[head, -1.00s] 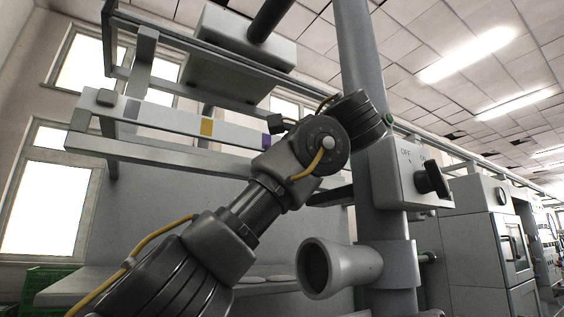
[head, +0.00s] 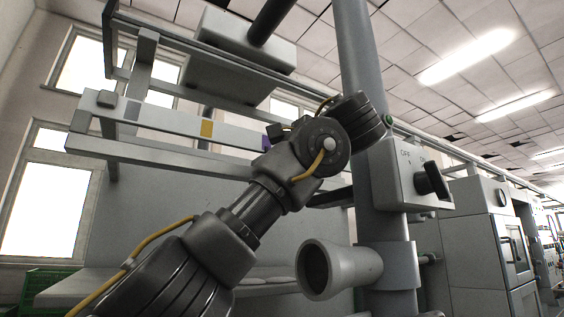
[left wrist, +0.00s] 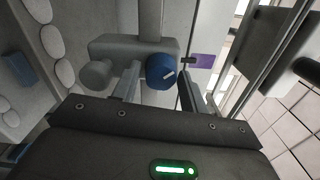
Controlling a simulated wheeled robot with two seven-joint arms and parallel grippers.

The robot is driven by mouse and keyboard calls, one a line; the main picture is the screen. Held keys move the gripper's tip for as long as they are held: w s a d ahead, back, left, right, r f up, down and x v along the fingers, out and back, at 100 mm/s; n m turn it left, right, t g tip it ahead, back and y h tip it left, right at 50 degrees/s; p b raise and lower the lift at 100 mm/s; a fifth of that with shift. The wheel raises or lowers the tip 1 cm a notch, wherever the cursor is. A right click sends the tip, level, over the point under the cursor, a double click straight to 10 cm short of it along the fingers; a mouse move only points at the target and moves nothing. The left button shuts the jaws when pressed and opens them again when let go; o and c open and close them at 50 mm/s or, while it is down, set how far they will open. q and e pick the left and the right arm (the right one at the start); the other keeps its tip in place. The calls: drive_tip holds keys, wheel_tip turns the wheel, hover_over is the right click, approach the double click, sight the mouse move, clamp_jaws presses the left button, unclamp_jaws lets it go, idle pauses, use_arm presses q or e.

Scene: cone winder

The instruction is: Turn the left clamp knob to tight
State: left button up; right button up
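A round blue knob (left wrist: 160,72) with a white line across its face is in the left wrist view, on a grey block (left wrist: 118,46). The white line is tilted. My left gripper (left wrist: 159,74) is open, with one finger on either side of the knob; a gap shows at the left finger, and I cannot tell if the right one touches. In the head view my left arm covers the gripper and the knob. My right gripper is in neither view.
A purple mark (left wrist: 203,61) lies right of the knob; the head view also shows it (head: 266,143) on a rail with a yellow mark (head: 207,128). A grey post (head: 362,60) carries a switch box (head: 396,170) with a black handle and a grey funnel (head: 345,268).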

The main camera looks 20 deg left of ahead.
use_arm(q)
drive_tip(key=shift+o, duration=0.9)
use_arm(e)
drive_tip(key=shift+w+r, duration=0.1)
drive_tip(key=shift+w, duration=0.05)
use_arm(q)
drive_tip(key=b+v, duration=0.1)
drive_tip(key=v, duration=0.9)
drive_tip(key=shift+s+d+b, duration=0.25)
drive_tip(key=shift+d+b, duration=0.05)
drive_tip(key=shift+b, duration=0.05)
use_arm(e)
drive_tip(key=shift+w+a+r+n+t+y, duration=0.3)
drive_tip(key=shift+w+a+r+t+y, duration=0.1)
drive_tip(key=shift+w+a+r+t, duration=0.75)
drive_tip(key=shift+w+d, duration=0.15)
